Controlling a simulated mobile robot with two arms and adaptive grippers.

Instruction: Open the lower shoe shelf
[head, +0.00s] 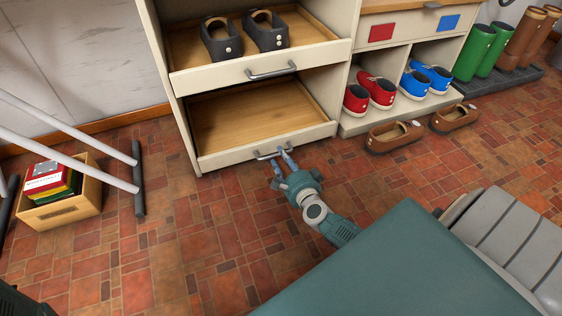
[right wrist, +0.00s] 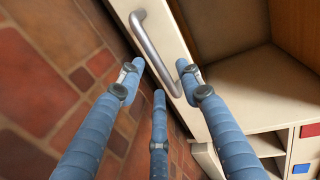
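The lower shoe shelf (head: 235,151) is an empty tray with a wooden floor, a cream front and a grey bar handle (head: 270,152), low in the cabinet. How far it is pulled out is hard to tell. My right gripper (head: 284,157) is at the right part of this handle. In the right wrist view its blue fingers are spread, with the handle (right wrist: 152,50) just beyond and between the upper fingertips. One fingertip overlaps the handle's near end; contact is unclear. My left gripper is not in view.
The upper shelf (head: 262,71) holds dark shoes (head: 246,36). Red shoes (head: 369,92) and blue shoes (head: 427,78) sit in cubbies at right. Brown shoes (head: 393,136) lie on the floor. A wooden box (head: 62,210) and white metal legs (head: 75,160) stand at left. Tiled floor before the shelf is clear.

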